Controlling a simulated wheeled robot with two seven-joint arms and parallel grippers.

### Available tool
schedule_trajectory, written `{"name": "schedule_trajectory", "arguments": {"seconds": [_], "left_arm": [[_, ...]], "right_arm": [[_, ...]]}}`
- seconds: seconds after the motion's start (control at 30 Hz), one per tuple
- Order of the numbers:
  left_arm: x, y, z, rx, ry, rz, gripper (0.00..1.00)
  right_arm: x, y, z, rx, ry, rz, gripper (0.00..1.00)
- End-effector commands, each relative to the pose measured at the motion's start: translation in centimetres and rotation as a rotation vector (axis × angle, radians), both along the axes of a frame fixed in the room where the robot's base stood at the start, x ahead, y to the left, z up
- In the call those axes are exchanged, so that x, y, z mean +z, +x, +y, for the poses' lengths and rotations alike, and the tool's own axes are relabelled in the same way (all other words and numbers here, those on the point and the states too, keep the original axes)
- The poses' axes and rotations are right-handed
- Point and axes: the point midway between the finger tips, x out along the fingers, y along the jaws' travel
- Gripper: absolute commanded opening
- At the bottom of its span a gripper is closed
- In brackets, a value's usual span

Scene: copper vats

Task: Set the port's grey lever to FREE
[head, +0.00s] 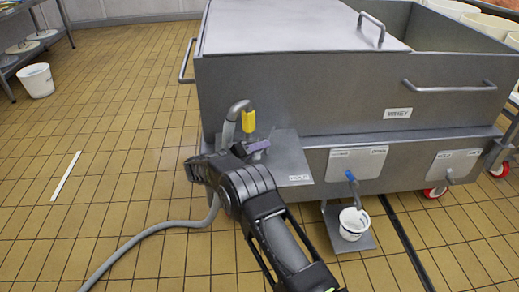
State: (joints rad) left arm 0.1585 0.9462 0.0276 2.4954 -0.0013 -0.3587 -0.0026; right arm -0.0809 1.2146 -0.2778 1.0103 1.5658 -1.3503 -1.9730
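The port is a grey plate (288,160) at the lower left corner of a big steel vat. A grey hose (150,232) runs up to it from the floor and a grey pipe bend (235,108) rises beside it. A yellow handle (249,121) stands upright there. A small purple-grey piece (258,146) shows just right of my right gripper (212,164); I cannot tell if it is the lever. My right gripper is in front of the port, its fingers largely hidden by my dark wrist. I cannot make out a grey lever or its FREE mark. My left gripper is out of view.
The steel vat (300,90) has a "WHEY" label (397,113) and bar handles. A blue-handled tap (350,175) stands above a white bucket (352,222). Red-wheeled castors (435,192) are at right. Another white bucket (37,80) is at far left. The left tiled floor is largely clear.

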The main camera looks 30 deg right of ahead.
Motion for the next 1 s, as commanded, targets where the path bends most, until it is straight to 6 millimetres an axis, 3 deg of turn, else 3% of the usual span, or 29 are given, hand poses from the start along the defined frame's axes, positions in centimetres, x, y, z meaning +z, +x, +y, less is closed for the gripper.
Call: {"name": "schedule_trajectory", "arguments": {"seconds": [0.27, 0.67, 1.0], "left_arm": [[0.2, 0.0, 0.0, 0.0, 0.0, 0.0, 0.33], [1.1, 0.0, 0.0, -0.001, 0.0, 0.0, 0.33], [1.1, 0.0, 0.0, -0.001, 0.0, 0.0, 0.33]], "right_arm": [[0.5, -0.1, 1.2, 0.003, 0.0, -0.002, 0.37], [1.6, -1.2, 7.0, 0.003, -0.002, 0.0, 0.37], [1.6, -1.3, 7.5, -0.001, 0.0, 0.0, 0.37]]}}
